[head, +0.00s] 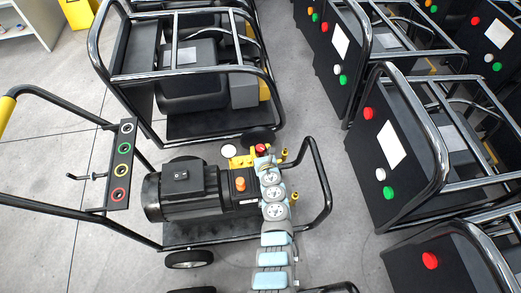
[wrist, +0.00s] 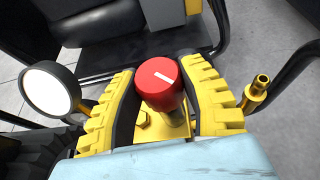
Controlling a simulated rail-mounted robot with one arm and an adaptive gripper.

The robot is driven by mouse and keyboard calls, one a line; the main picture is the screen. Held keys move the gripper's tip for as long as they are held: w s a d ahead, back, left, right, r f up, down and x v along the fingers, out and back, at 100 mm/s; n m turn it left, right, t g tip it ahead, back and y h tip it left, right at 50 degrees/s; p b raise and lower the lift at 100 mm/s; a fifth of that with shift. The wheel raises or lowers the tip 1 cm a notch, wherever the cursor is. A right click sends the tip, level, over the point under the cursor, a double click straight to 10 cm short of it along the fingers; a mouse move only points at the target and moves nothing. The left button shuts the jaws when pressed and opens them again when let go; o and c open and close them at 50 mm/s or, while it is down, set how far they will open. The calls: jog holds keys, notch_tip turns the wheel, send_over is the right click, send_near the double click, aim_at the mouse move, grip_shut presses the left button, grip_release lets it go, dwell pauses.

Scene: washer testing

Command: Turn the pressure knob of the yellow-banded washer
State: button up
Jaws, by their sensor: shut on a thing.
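The yellow-banded washer (head: 185,205) stands in the middle of the head view, with a yellow band (head: 7,107) on its handle at the left edge. Its red pressure knob (head: 260,148) sits on yellow fittings at the pump end. In the wrist view the knob (wrist: 161,84) is upright, with a white mark slanting from upper left to lower right on its top. My gripper (wrist: 160,72) has its two yellow, dark-padded fingers on either side of the knob and is shut on it. In the head view my arm partly hides the pump end.
A white-faced gauge (wrist: 48,89) is close left of my fingers. A brass outlet (wrist: 257,90) and a black frame tube (wrist: 288,72) are at the right. Another black-framed machine (head: 195,75) stands behind, and several control-panel machines (head: 390,160) line the right.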

jog(key=shift+n+y, duration=0.3)
jog(key=shift+y, duration=0.1)
jog(key=shift+n+y, duration=0.3)
jog(key=shift+d+f+n+g+y, duration=0.1)
jog(key=shift+n+g+y, duration=0.3)
jog(key=shift+n+y, duration=0.1)
jog(key=shift+n+g+y, duration=0.3)
jog(key=shift+n+y, duration=0.2)
jog(key=shift+n+g+y, duration=0.4)
jog(key=shift+n+y, duration=0.3)
jog(key=shift+n+y, duration=0.3)
